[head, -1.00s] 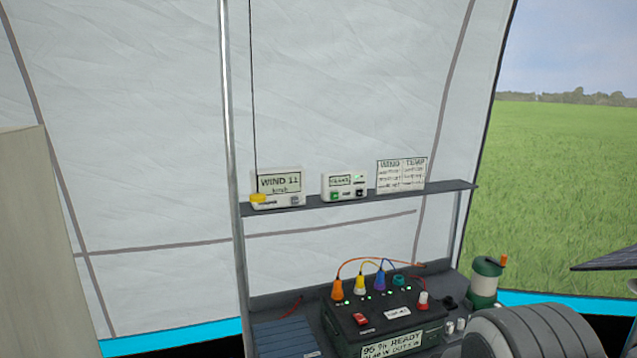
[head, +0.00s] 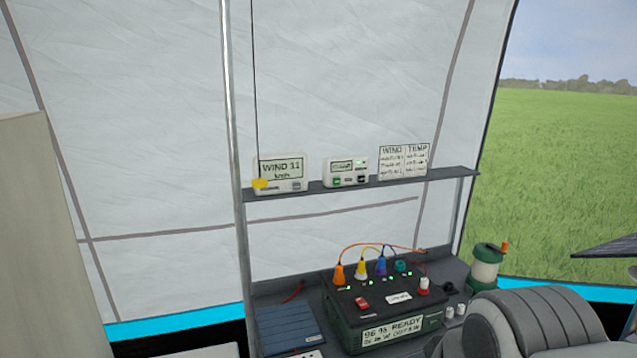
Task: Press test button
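No label that I can read says test. On the shelf (head: 350,187) stands a small white unit (head: 346,172) with a little display, a green button (head: 337,181), a dark button (head: 362,178) and a small green light. Left of it stands a white wind meter (head: 281,174) reading WIND 11, with a grey button (head: 297,185). Below, a dark green power box (head: 345,318) has a red switch (head: 361,303), a white label and a display (head: 392,331) reading 96 % READY. My gripper is not in view.
A wind and temp card (head: 403,161) stands at the shelf's right. Orange, yellow, blue and teal plugs with cables sit on the power box. A blue ribbed panel (head: 287,328) is left of it; a green and white canister (head: 486,267) is right. A pale panel (head: 45,230) stands far left.

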